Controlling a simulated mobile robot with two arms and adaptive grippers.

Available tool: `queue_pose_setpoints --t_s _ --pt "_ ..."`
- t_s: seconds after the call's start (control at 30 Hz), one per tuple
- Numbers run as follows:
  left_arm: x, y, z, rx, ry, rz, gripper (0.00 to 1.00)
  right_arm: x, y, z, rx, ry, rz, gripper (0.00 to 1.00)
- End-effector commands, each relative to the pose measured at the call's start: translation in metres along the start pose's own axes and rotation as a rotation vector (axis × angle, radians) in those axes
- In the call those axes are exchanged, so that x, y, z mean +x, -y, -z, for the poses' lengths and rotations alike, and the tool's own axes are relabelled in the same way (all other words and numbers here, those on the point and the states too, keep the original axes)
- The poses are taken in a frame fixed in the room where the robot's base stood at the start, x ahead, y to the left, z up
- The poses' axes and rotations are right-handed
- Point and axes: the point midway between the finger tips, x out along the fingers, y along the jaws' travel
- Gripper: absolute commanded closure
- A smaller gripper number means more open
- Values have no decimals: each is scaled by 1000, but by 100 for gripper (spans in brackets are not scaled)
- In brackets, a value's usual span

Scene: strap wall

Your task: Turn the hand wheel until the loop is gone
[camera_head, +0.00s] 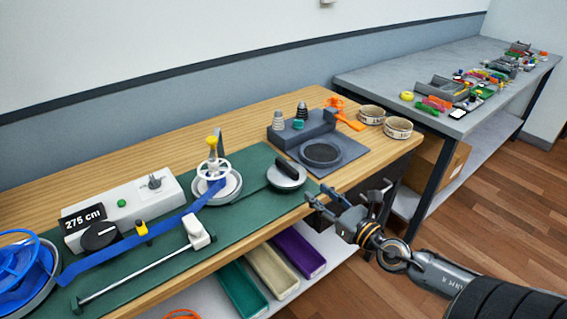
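A white hand wheel (213,170) with a yellow knob (211,141) stands on a round white base (219,187) on the green mat. A blue strap (130,243) runs from the blue spool (22,272) at the left edge, past a yellow clip (141,229), to the hand wheel. It looks fairly straight, and I cannot make out a loop in it. My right gripper (347,203) is open and empty, in front of the bench's front edge, well to the right of the wheel. My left gripper is out of view.
A counter box (140,202) reads 275 cm. A white lever on a rod (196,232) lies in front of the strap. A black-handled round weight (286,174) sits right of the wheel. A scale (321,154) and tape rolls (398,127) stand farther right.

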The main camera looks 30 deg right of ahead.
Motion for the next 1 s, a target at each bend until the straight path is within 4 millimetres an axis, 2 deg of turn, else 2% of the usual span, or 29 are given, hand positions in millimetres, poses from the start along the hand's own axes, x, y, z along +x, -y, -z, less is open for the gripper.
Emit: queue_pose_setpoints --t_s 0.27,1.0 --pt "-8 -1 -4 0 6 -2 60 16 -2 -6 -13 8 -5 62" --pt "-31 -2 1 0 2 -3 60 100 -2 -5 -10 8 -4 62"
